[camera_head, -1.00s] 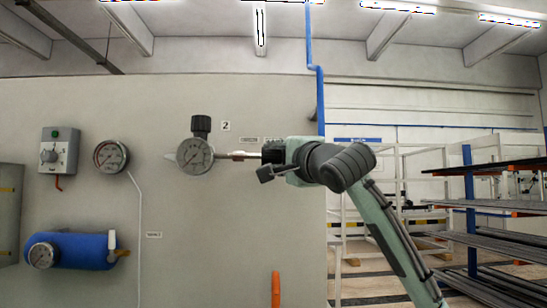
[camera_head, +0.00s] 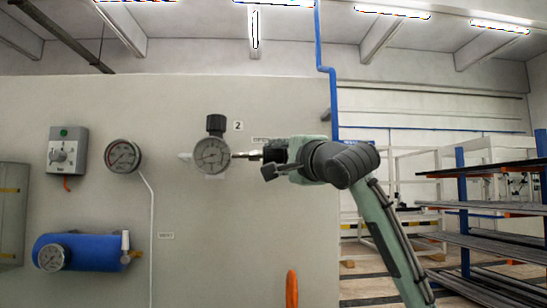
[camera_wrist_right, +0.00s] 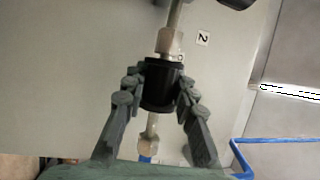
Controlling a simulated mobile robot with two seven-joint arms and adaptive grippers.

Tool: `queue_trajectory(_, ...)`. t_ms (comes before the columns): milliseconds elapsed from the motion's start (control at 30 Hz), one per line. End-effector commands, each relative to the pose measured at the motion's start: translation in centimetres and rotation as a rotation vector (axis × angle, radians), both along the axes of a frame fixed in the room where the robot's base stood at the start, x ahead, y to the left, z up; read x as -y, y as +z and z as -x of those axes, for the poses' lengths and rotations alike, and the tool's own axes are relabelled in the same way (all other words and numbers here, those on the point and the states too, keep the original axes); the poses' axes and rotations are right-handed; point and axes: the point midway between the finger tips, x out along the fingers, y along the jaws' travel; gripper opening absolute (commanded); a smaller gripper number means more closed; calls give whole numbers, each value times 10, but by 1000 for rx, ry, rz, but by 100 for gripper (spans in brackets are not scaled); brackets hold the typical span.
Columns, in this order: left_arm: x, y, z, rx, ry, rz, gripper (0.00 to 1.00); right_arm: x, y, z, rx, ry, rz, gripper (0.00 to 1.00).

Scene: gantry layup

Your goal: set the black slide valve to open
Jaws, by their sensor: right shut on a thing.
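The black slide valve (camera_wrist_right: 161,84) shows in the right wrist view as a black sleeve on a metal pipe, with brass-coloured fittings on either side. My right gripper (camera_wrist_right: 162,88) is shut on the black sleeve, one finger on each side. In the head view my right gripper (camera_head: 266,160) is at the pipe just right of the round gauge (camera_head: 212,155), and it hides most of the valve. Whether the valve is open or closed cannot be told. My left gripper is not in view.
A black knob (camera_head: 216,124) stands above the gauge, beside a label "2" (camera_head: 238,126). A second gauge (camera_head: 122,156), a grey switch box (camera_head: 68,151) and a blue tank (camera_head: 85,252) are on the panel to the left. A rack (camera_head: 480,225) stands at the right.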

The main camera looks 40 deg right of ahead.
Motion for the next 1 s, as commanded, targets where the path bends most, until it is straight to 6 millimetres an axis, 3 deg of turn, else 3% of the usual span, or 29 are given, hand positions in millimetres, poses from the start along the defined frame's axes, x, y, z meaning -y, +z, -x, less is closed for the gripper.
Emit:
queue_trajectory(133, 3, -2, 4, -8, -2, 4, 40, -3, 0, -1, 1, 9, 0, 0)
queue_trajectory(167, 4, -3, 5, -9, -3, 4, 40, -3, 0, -1, 1, 10, 0, 29)
queue_trajectory(333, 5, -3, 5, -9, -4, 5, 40, -3, 0, -1, 1, 8, -1, 49)
queue_trajectory(733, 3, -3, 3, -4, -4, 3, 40, -3, -1, 8, 2, 5, 0, 49)
queue_trajectory(1000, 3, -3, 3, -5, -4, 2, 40, -12, -10, 60, 3, 6, 3, 49)
